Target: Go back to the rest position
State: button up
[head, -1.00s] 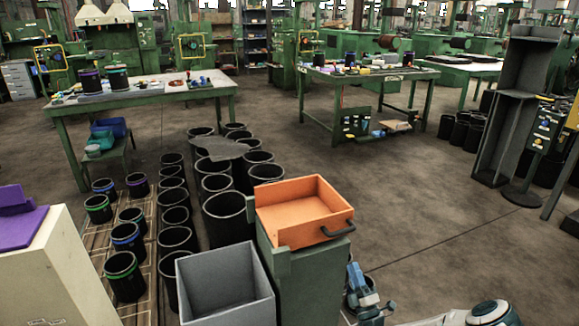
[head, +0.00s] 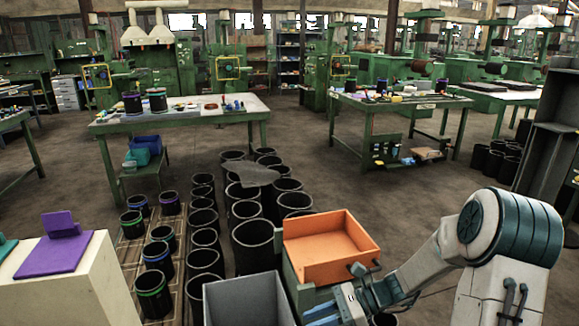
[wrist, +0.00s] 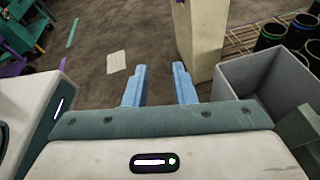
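My gripper (wrist: 160,85) shows in the wrist view with its two blue fingers apart and nothing between them. Beyond the fingertips are bare floor and a beige cabinet (wrist: 200,40). In the head view my gripper (head: 322,314) is at the bottom edge, partly cut off, just right of the grey bin (head: 240,301) and in front of the orange tray (head: 322,269). My arm reaches in from the right with its elbow raised. The grey bin also shows right of the fingers in the wrist view (wrist: 262,85).
Black rubber sleeves (head: 253,246) stand in rows behind the bin, some with coloured bands on a slatted pallet. A purple holder (head: 58,250) sits on the beige cabinet at left. Green workbenches (head: 182,115) stand further back. Floor is open right of the tray.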

jog(key=s+d+r+n+t+h+p, duration=0.2)
jog(key=s+d+r+n+h+p, duration=0.1)
jog(key=s+r+n+h, duration=0.4)
jog(key=s+d+r+n+t+h+p, duration=0.2)
jog(key=s+d+r+n+h+p, duration=0.2)
jog(key=s+r+n, duration=0.4)
notch_tip(320, 180, up, 4)
jog(key=d+n+h, duration=0.1)
jog(key=n+h, duration=0.1)
jog(key=shift+s+d+r+n+t+h, duration=0.15)
jog(key=shift+d+r+n+t+h, duration=0.05)
jog(key=shift+d+n+t+h, duration=0.2)
